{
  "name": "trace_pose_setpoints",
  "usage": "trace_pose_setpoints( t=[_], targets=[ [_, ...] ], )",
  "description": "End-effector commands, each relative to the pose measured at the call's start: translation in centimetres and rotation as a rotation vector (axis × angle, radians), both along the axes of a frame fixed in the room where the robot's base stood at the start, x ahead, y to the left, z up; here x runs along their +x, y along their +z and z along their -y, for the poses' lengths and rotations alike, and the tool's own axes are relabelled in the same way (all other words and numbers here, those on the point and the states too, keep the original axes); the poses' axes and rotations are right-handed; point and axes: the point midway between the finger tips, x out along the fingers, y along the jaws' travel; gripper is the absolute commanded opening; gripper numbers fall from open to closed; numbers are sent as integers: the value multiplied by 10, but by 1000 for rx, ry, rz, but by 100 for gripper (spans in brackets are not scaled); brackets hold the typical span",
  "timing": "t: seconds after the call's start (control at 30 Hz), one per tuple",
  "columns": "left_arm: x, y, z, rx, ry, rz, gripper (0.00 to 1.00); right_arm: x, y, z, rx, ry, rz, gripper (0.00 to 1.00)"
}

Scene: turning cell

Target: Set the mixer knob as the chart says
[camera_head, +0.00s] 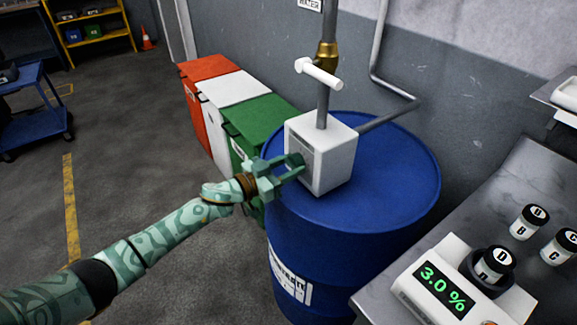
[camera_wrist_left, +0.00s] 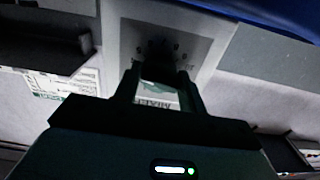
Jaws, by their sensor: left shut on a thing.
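The mixer is a white box (camera_head: 335,165) on top of a blue drum (camera_head: 395,185), with a grey pipe rising from it. My left gripper (camera_head: 296,166) is at the box's front face, shut on the dark knob. In the left wrist view the knob (camera_wrist_left: 158,47) shows between the fingers, in front of a grey dial plate (camera_wrist_left: 195,50) with small marks. The knob's pointer and the marks are too dark to read. A meter (camera_head: 450,285) at lower right reads 3.0 %. No chart can be made out in the head view. My right gripper is not in view.
A white-handled valve (camera_head: 318,72) with a brass body sits on the pipe above the box. Red, white and green bins (camera_head: 262,118) stand behind my left arm. Lettered jars (camera_head: 528,222) stand on the grey bench (camera_head: 395,293) at right. Open floor lies at left.

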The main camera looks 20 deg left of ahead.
Motion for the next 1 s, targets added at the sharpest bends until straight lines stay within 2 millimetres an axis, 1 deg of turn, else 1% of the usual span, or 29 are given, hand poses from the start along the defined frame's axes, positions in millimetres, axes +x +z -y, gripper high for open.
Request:
trace_pose_setpoints(
  t=[0.17,0.37,1.0],
  targets=[
    [0,0,0,45,1,35,18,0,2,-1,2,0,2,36],
    [0,1,0,152,1,119,18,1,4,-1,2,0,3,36],
    [1,0,-1,628,0,490,18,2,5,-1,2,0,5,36]
  ],
)
